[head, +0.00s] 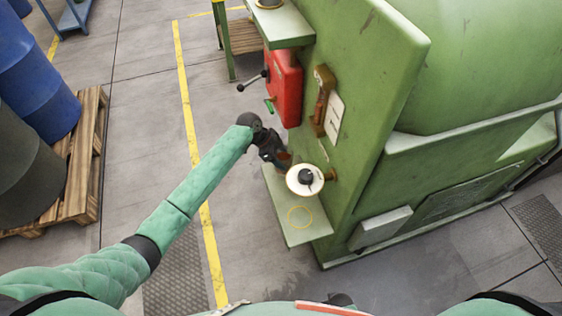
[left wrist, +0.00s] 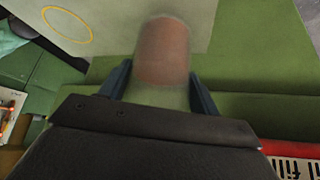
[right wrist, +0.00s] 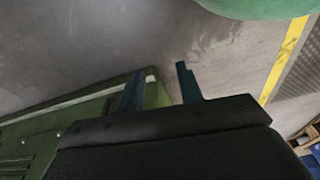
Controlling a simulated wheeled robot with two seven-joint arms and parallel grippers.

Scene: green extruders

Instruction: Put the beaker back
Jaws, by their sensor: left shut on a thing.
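My left gripper (head: 272,152) is shut on a beaker (head: 283,158), beside the green machine and above its low shelf. In the left wrist view the beaker (left wrist: 163,50) is clear with reddish-brown contents, between the two fingers (left wrist: 160,80). A yellow ring (head: 300,217) is marked on the bare front part of the shelf (head: 290,237); the ring also shows in the left wrist view (left wrist: 67,24), left of the beaker. My right gripper (right wrist: 160,80) is open and empty above the floor beside a green machine edge. It does not show clearly in the head view.
A white disc with a black knob (head: 305,180) is by the shelf, close to the beaker. A red box (head: 284,85) with levers is on the green machine (head: 365,110). Barrels (head: 35,80) on a wooden pallet (head: 85,160) stand at the left. Floor between is clear.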

